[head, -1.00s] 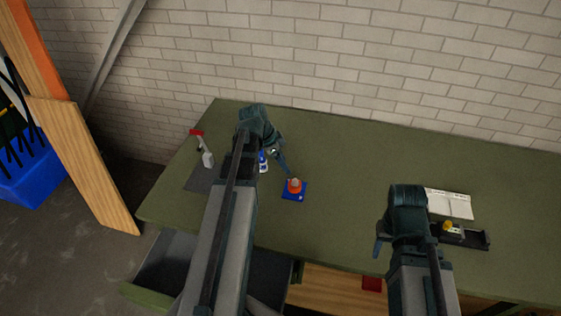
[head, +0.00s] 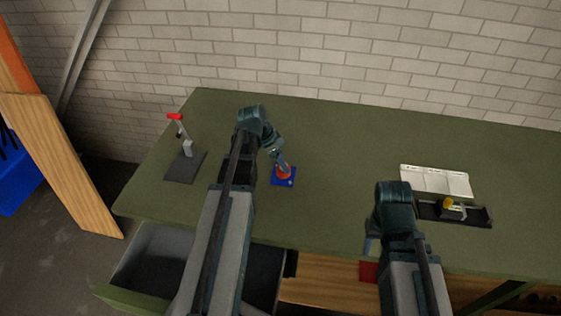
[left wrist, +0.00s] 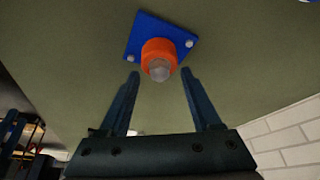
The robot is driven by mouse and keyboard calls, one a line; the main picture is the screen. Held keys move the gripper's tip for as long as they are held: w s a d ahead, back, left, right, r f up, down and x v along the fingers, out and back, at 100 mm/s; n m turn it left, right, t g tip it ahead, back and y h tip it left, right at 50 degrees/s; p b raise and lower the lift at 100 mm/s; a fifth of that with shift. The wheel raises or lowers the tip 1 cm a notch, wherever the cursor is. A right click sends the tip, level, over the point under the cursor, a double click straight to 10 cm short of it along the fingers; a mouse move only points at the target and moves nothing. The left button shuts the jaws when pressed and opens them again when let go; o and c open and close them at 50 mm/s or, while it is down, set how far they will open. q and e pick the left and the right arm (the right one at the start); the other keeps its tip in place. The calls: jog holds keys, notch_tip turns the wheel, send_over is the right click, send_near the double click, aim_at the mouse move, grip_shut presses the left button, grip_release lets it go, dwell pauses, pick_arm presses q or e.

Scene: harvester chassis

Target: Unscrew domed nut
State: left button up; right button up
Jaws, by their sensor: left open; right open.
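The domed nut (left wrist: 159,70) is a grey piece on top of an orange cylinder (left wrist: 157,50), which stands on a blue square plate (left wrist: 146,30) in the left wrist view. In the head view the plate (head: 284,182) lies on the green bench, with the orange piece (head: 284,170) partly hidden by my left gripper (head: 283,163). In the left wrist view my left gripper (left wrist: 160,82) is open, its two fingers apart on either side of the nut's line and not visibly touching it. My right gripper (head: 371,243) is near the front edge of the bench, well apart from the nut.
A press-like tool with a red handle (head: 176,117) stands on a dark plate at the bench's left. A white tray (head: 436,181) and a black fixture with a yellow part (head: 447,203) lie at right. An open drawer (head: 150,262) is below the front edge. The bench's middle is clear.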

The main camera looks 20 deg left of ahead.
pick_arm(q)
grip_shut()
jog(key=shift+c, duration=1.4)
grip_release()
jog(key=shift+w+d, duration=0.2)
grip_shut()
